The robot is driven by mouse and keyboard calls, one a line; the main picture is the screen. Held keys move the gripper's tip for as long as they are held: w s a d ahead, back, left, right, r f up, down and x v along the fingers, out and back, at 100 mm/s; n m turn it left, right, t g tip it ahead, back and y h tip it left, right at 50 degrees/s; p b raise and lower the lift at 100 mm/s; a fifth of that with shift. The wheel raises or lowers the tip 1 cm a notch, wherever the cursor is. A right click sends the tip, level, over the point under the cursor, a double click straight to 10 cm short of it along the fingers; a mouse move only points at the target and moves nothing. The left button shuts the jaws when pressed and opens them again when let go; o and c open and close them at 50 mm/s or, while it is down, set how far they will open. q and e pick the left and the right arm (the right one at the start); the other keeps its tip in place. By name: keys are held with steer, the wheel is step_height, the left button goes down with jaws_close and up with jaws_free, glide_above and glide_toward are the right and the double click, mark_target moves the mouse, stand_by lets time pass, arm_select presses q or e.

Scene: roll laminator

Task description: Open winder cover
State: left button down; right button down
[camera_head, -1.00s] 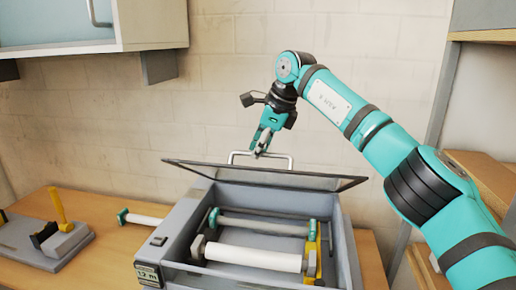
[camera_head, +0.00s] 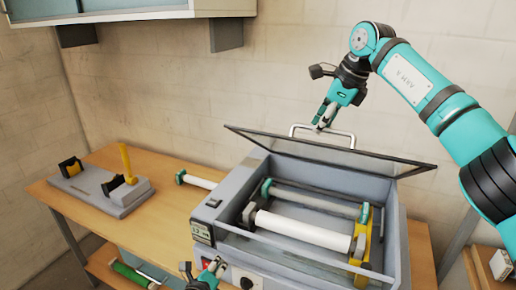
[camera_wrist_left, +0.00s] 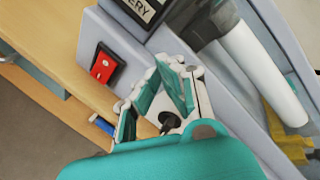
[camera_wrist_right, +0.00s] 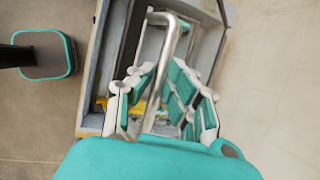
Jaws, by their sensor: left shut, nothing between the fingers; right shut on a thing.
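The winder cover (camera_head: 330,154), a clear panel in a dark frame, stands raised and tilted at the back of the grey laminator (camera_head: 232,180). The machine's inside is exposed. My right gripper (camera_head: 326,117) is shut on the cover's metal handle (camera_head: 298,128); in the right wrist view the handle (camera_wrist_right: 171,50) passes between its fingers (camera_wrist_right: 160,103). My left gripper (camera_head: 212,268) is low at the machine's front, shut and empty. In the left wrist view its fingers (camera_wrist_left: 150,90) are near the front panel, beside a red switch (camera_wrist_left: 103,67).
A white roll (camera_head: 300,229) and a thinner roller (camera_head: 312,197) lie inside, with a yellow bracket (camera_head: 361,238) at their right. Another white roll (camera_head: 200,182) and a grey stand (camera_head: 115,196) with a yellow lever are on the wooden bench (camera_head: 150,235). A wall cabinet (camera_head: 150,12) hangs above.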

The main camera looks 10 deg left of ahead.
steer(key=shift+w+d+f, duration=0.1)
steer(key=shift+d+f, duration=0.15)
steer(key=shift+f, duration=0.05)
arm_select(q)
steer(key=s+d+r+m+t+h, duration=0.15)
steer(key=r+m, duration=0.25)
steer(key=r, duration=0.6)
steer(key=d+r+m+t+h, duration=0.1)
steer(key=d+r+m+t, duration=0.2)
steer(key=r, duration=0.6)
steer(key=s+d+r+m+t+h, duration=0.1)
steer(key=d+r+m+h, duration=0.1)
steer(key=r+m, duration=0.6)
steer(key=n, duration=0.2)
glide_toward(266, 137)
step_height(266, 137, down, 2)
steer(key=w, duration=0.1)
steer(key=shift+w+d+r, duration=0.4)
steer(key=shift+w+r, duration=0.35)
steer(key=shift+r, duration=0.05)
steer(key=shift+w+d+r, duration=0.35)
steer(key=shift+w+r, duration=0.4)
